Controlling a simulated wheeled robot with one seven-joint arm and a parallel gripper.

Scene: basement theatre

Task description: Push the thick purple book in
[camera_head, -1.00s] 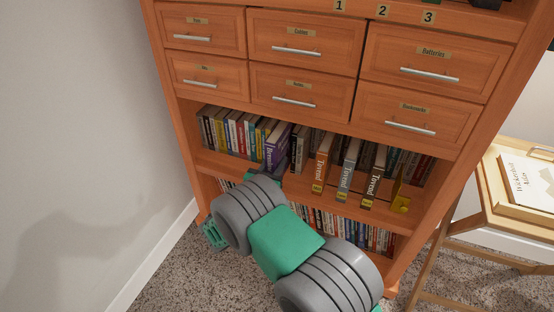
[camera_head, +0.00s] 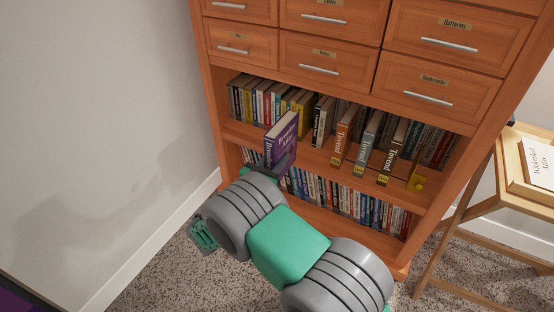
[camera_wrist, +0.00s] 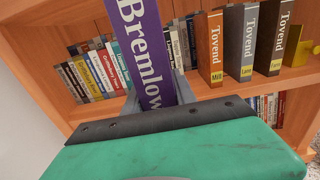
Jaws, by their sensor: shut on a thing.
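The thick purple book (camera_head: 281,139), its spine lettered "Bremlow", stands upright in front of the upper book shelf, clear of the row. My gripper (camera_head: 284,163) is shut on the lower part of the book. In the wrist view the purple book (camera_wrist: 145,50) rises from between the fingers (camera_wrist: 183,88), its spine facing the camera. The fingers are partly hidden by the book and the wrist. The upper shelf (camera_head: 248,133) holds a row of books, with a gap behind the purple book.
Orange, grey and brown "Tovend" volumes (camera_head: 342,138) jut forward on the upper shelf, beside a yellow bookend (camera_head: 417,183). A lower shelf holds more books (camera_head: 340,195). Drawers (camera_head: 430,85) are above. A wooden stand (camera_head: 480,210) is at right, a bare wall at left.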

